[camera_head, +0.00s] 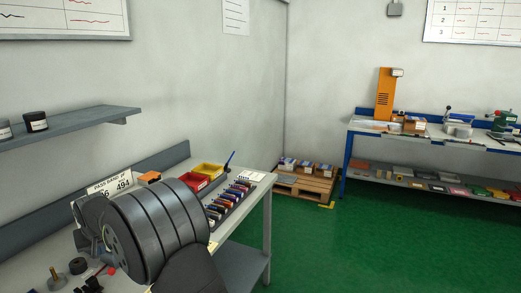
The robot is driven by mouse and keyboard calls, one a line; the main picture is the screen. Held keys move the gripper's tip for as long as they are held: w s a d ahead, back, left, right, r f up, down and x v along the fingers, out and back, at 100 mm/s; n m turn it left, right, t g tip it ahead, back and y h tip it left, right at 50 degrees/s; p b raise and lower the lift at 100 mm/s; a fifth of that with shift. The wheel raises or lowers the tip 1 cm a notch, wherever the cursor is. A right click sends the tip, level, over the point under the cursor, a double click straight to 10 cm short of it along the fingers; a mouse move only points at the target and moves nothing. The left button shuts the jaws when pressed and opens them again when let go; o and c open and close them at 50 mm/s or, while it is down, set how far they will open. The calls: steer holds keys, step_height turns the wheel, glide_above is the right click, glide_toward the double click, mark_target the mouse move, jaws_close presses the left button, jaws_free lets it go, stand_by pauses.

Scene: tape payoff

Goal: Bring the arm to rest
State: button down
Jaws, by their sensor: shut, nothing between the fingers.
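A large dark grey rounded body (158,228) with grooves around it stands close to the camera at lower left, over the workbench. Another dark rounded part (190,272) is below it, cut off by the bottom edge. I cannot tell for sure whether these are links of my arm. They hide part of the bench behind them. I cannot make out my gripper or its fingers in this view.
The grey workbench (228,222) carries a red bin (194,181), a yellow bin (208,170) and a row of small coloured items (228,204). A wall shelf (85,120) is above left. A pallet (303,187) and second bench (350,160) stand beyond open green floor (390,245).

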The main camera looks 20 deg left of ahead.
steer(key=shift+w+d+f+y, duration=0.1)
steer(key=shift+w+d+y, duration=0.4)
steer(key=shift+w+y, duration=0.25)
stand_by(0.8)
